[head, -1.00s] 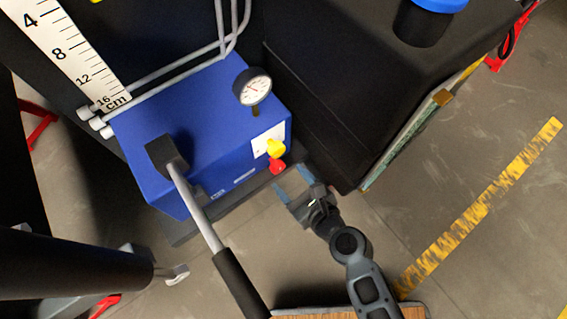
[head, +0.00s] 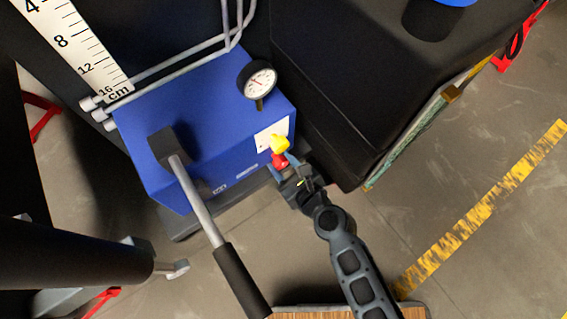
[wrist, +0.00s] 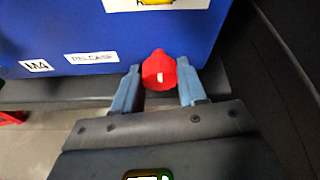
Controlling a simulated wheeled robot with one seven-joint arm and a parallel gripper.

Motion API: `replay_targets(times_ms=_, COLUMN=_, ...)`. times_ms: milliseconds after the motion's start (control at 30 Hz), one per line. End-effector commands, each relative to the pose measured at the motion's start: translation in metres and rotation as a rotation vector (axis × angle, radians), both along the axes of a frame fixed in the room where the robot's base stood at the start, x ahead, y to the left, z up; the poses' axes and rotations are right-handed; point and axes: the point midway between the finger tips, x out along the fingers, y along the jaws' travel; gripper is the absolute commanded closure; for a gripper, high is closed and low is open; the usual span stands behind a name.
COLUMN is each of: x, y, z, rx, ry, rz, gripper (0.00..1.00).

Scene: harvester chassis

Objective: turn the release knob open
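My gripper (wrist: 158,78) is open, with one blue finger on each side of the red knob. Small gaps seem to show between knob and fingers; contact cannot be made out in the head view.
A pump lever with a black grip (head: 242,280) reaches toward the front, left of my arm. A gauge (head: 258,80) stands on the box. A large black block (head: 350,80) rises close on the right. Open floor (head: 440,210) lies further right.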

Motion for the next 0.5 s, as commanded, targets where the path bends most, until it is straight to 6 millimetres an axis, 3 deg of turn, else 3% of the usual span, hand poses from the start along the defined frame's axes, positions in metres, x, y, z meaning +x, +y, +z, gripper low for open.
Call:
replay_targets(times_ms=300, x=-0.0002, y=-0.0001, z=0.0, rx=0.0, ry=0.0, rz=0.0, gripper=0.9)
replay_targets(times_ms=500, x=-0.0004, y=0.0001, z=0.0001, rx=-0.008, ry=-0.005, rz=0.001, gripper=0.91)
